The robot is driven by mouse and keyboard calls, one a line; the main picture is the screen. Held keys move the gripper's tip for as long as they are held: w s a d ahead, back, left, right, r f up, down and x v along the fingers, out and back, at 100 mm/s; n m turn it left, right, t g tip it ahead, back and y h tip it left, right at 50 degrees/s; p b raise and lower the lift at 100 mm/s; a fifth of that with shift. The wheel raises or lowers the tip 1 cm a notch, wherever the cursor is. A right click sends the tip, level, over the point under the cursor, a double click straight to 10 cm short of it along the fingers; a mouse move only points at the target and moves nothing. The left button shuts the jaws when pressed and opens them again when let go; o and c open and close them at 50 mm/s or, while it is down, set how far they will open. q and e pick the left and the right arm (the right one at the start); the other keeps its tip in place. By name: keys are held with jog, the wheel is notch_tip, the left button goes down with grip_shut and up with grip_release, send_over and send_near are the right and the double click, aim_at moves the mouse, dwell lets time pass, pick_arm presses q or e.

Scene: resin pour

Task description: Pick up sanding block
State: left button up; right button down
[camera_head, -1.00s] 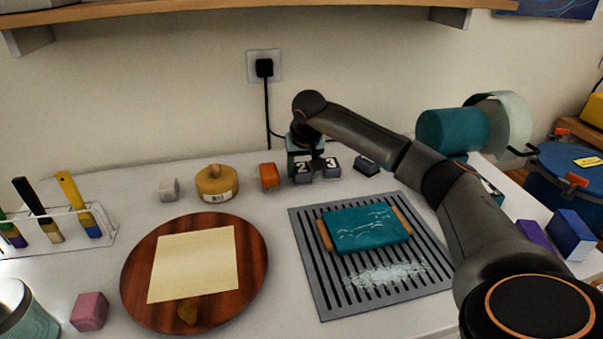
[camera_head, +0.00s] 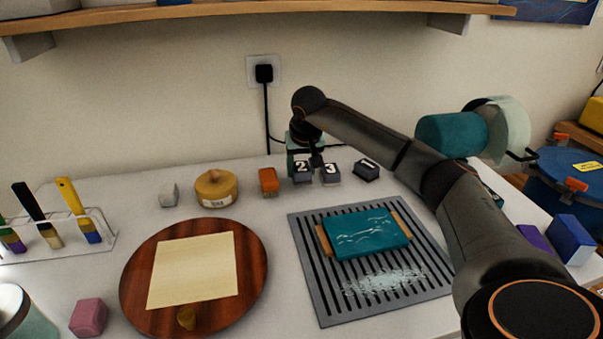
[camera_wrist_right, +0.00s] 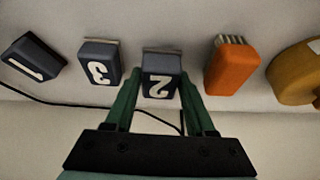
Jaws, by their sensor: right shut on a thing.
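Three dark grey sanding blocks with white numbers stand in a row at the back of the table: block 2 (camera_head: 302,173), block 3 (camera_head: 330,174) and block 1 (camera_head: 366,170). In the right wrist view, block 2 (camera_wrist_right: 160,78) sits between the green fingers of my right gripper (camera_wrist_right: 160,98), which is shut on it. Block 3 (camera_wrist_right: 99,63) and block 1 (camera_wrist_right: 33,59) are beside it, apart from the fingers. In the head view my right gripper (camera_head: 304,158) reaches down at block 2, its fingertips partly hidden. I cannot tell any clear lift. My left gripper is not in view.
An orange brush-like block (camera_head: 268,181) stands close left of block 2, with a yellow round tin (camera_head: 216,188) beyond it. A slotted grey mat (camera_head: 320,299) carrying a teal slab (camera_head: 365,233) lies in front. A round wooden board (camera_head: 253,270) is at left.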

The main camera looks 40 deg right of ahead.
jog(key=s+a+r, duration=0.3)
jog(key=s+r, duration=0.8)
jog(key=s, duration=0.2)
jog(key=shift+s+a, duration=0.3)
jog(key=shift+r, duration=0.1)
